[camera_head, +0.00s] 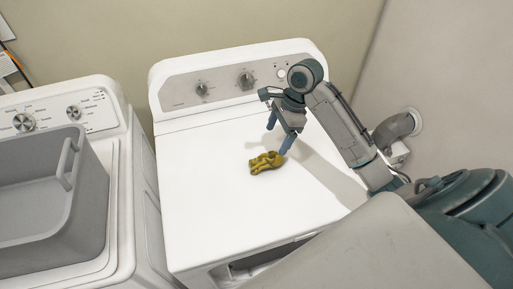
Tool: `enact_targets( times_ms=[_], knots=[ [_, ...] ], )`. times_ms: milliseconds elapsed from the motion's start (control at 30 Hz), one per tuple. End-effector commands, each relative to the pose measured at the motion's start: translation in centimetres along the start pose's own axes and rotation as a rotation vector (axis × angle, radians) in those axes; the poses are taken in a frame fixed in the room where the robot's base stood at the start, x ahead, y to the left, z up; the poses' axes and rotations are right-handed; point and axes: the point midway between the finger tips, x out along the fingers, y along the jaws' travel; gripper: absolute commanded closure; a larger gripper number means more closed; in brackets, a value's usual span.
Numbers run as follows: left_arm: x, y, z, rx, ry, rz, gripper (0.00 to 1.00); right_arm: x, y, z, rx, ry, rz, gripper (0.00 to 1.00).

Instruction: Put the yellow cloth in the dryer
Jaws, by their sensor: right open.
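The yellow cloth (265,163) lies crumpled in a small heap on the white top of the dryer (205,215). My right gripper (278,137) is just above and beside the cloth, on its far right side, with its blue fingers spread and pointing down. The near finger is close to the cloth's right edge; I cannot tell whether it touches. The gripper holds nothing. At the bottom, a dark opening (265,262) shows at the dryer's front, partly hidden by a grey surface in the foreground. My left gripper is out of view.
A grey basket (40,200) stands on the white machine (120,150) at the left. The dryer's control panel with knobs (240,80) rises at the back. A duct (395,128) meets the wall at the right. The dryer top around the cloth is clear.

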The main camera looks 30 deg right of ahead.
Motion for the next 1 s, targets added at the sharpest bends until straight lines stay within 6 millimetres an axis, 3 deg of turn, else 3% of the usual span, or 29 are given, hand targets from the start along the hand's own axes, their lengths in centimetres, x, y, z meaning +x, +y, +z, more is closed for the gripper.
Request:
enact_targets(
  times_ms=[167,400,500,633,833,1000],
  knots=[
    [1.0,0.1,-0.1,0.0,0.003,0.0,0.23,1.4,0.0,-0.1,0.008,-0.001,0.003,0.19],
    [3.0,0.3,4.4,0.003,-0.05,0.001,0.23,5.3,0.0,-0.2,0.006,-0.002,0.003,0.19],
    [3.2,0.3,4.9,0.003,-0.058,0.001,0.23,5.8,-0.1,-0.1,0.006,-0.001,0.002,0.19],
    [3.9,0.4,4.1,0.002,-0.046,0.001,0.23,6.6,-0.1,-0.3,0.006,0.0,0.001,0.19],
    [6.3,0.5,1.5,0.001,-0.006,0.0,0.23,9.4,-0.4,-0.6,0.005,-0.002,0.002,0.19],
    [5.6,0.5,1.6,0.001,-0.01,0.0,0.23,10.7,-0.4,-0.5,0.005,0.0,0.002,0.19]
  ],
)
